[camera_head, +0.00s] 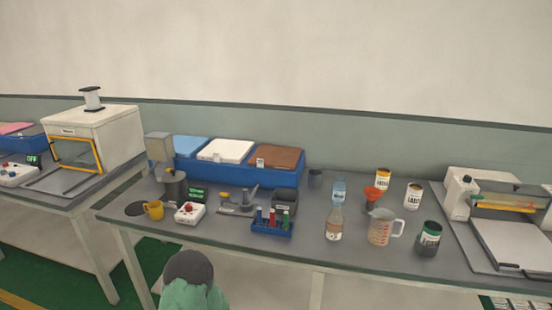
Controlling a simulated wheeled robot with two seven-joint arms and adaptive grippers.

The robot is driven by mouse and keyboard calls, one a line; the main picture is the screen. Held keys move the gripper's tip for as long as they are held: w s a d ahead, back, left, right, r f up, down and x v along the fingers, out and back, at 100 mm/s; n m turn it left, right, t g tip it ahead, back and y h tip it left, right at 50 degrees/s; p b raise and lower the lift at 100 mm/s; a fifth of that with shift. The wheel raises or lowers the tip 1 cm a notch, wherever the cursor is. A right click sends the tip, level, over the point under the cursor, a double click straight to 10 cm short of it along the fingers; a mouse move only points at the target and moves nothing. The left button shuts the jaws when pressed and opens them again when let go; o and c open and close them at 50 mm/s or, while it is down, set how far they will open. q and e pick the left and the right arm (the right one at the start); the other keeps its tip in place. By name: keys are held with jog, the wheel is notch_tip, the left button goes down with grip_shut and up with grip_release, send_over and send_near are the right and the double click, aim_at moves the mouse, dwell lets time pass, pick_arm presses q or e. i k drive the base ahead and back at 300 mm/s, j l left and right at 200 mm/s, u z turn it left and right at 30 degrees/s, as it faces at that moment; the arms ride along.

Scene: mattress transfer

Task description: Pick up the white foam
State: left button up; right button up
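The white foam (226,149) is a flat white block with a small dark label on its front edge. It lies in the middle of a long blue tray (222,174) at the back of the grey table, between a light blue foam (185,146) on the left and a brown foam (276,157) on the right. Its top is uncovered; its lower part is hidden by the tray wall. Neither of my grippers shows in this view.
In front of the tray stand a yellow cup (154,210), a dark grey box (285,202) and a blue tube rack (272,229). Bottles, a measuring jug (381,227) and cans fill the right. A white boxy machine (95,138) stands on the left table.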

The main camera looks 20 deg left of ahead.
aim_at(219, 151)
jog(key=u, duration=0.35)
jog(key=i+j+u, duration=0.15)
jog(key=u, duration=0.3)
jog(key=i+u, duration=0.6)
jog(key=u, duration=0.25)
